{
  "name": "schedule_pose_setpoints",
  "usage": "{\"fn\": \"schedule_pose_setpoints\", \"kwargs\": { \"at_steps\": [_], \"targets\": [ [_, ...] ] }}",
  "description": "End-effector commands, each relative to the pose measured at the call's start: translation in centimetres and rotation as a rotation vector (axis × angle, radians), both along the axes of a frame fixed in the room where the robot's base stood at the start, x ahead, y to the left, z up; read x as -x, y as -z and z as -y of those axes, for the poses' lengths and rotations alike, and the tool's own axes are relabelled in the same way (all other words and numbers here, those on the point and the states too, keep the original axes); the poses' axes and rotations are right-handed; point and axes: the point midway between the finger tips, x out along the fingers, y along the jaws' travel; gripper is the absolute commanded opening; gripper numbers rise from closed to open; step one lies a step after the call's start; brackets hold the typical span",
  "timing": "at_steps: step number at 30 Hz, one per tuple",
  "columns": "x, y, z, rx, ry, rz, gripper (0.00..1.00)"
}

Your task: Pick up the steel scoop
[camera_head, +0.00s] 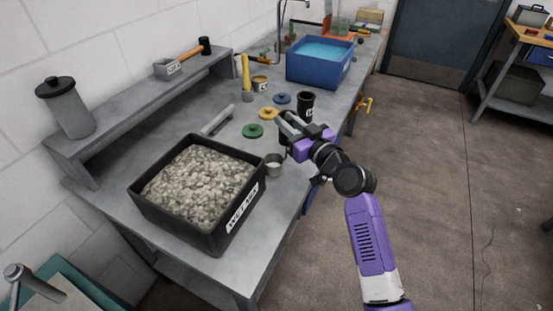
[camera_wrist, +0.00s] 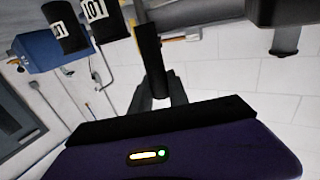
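I cannot tell for certain which thing is the steel scoop. A small round steel cup (camera_head: 273,165) stands right of the gravel tub, and a light grey bar (camera_head: 217,120) lies on the bench behind the tub. My gripper (camera_head: 288,124) is over the bench's right side, above and right of the cup, its fingers pointing left. In the wrist view a dark bar (camera_wrist: 150,55) shows between my finger shapes (camera_wrist: 160,92). Whether they touch it, and whether it belongs to a scoop, is unclear.
A black tub (camera_head: 180,228) of gravel fills the near bench. Black cups (camera_head: 307,103), a green lid (camera_head: 252,131), a blue lid (camera_head: 282,98) and a blue bin (camera_head: 318,77) stand farther back. A raised shelf (camera_head: 130,115) runs along the wall. The floor at right is clear.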

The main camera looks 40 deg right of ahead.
Motion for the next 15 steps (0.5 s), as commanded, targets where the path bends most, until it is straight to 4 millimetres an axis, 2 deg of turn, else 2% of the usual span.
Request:
{"fn": "schedule_pose_setpoints", "kwargs": {
  "at_steps": [10, 15],
  "targets": [
    [0.0, -0.1, 0.0, 0.0, 0.0, 0.001, 0.0],
    [0.0, -1.0, 0.0, 0.002, -0.001, 0.003, 0.0]
  ]
}}
